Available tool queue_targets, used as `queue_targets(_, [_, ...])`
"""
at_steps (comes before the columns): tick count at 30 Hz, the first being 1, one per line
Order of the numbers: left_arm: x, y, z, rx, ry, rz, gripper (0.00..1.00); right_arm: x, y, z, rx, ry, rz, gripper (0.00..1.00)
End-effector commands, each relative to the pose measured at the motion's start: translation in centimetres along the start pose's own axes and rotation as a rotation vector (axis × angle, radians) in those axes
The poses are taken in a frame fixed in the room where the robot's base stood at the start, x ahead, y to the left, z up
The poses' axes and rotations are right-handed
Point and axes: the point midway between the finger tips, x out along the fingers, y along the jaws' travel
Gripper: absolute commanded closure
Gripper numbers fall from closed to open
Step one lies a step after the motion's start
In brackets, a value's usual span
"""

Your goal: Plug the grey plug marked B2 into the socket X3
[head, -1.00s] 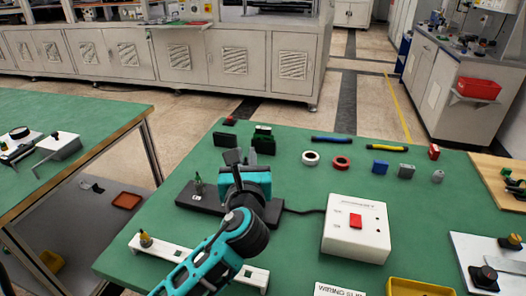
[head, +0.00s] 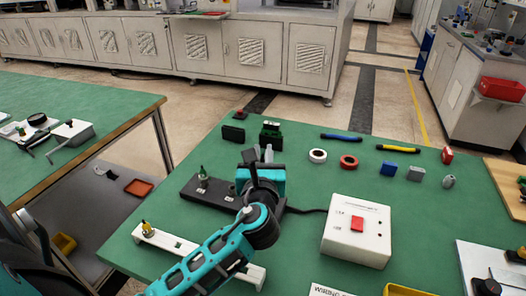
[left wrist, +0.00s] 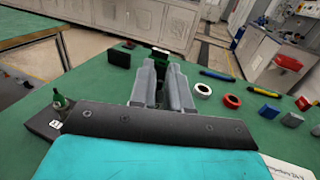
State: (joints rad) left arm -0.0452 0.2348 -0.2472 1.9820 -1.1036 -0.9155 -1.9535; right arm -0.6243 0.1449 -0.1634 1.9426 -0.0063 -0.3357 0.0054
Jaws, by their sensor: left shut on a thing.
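My left gripper (head: 265,157) is above the right part of a dark socket strip (head: 195,191). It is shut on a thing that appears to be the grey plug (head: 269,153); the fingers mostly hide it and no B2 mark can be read. In the left wrist view the gripper (left wrist: 162,88) points at the far part of the table. A green plug (head: 203,176) stands upright in the strip's left end, and an empty-looking socket (head: 230,190) shows to its right. The socket X3 cannot be made out; my gripper and arm hide part of the strip.
A white box with a red switch (head: 356,240) stands right of the strip, joined by a black cable. A white rail (head: 181,243) with a yellow-topped plug (head: 147,228) lies in front. Green and black blocks (head: 233,133), tape rings (head: 317,156) and small parts lie farther back.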

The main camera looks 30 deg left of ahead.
Motion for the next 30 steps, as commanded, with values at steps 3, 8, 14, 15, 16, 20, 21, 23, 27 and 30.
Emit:
queue_targets(3, [0.0,0.0,-1.7,-0.001,0.001,-0.001,1.00,0.7,-0.1,1.0,0.001,0.002,0.000,0.57])
queue_targets(8, [0.0,0.0,-3.3,0.001,0.000,-0.001,1.00,1.4,-0.1,2.0,0.002,-0.002,0.000,0.57])
queue_targets(14, [0.0,-0.1,-4.9,0.000,0.000,-0.002,1.00,1.9,-0.3,2.9,0.006,-0.014,-0.003,0.57])
queue_targets(15, [0.0,-0.1,-5.1,0.000,0.000,-0.002,1.00,1.9,-0.3,3.0,0.007,-0.015,-0.005,0.57])
queue_targets(16, [0.0,-0.1,-5.2,0.000,0.000,-0.001,1.00,2.0,-0.4,3.0,0.007,-0.014,-0.006,0.57])
queue_targets(20, [0.0,0.0,-5.7,-0.001,0.000,-0.001,1.00,2.1,-0.7,2.7,0.008,-0.007,-0.012,0.57])
queue_targets(21, [0.0,0.0,-5.7,-0.001,0.000,-0.001,1.00,2.1,-0.8,2.6,0.009,-0.004,-0.014,0.57])
queue_targets(23, [0.0,0.0,-5.8,-0.001,0.000,-0.001,1.00,2.0,-0.8,2.3,0.009,0.001,-0.016,0.57])
queue_targets(27, [0.0,0.0,-5.8,-0.001,0.000,-0.001,1.00,2.0,-0.8,1.9,0.008,0.009,-0.016,0.57])
queue_targets(30, [0.0,0.0,-5.7,-0.001,0.000,-0.001,1.00,2.0,-0.8,1.9,0.008,0.008,-0.016,0.57])
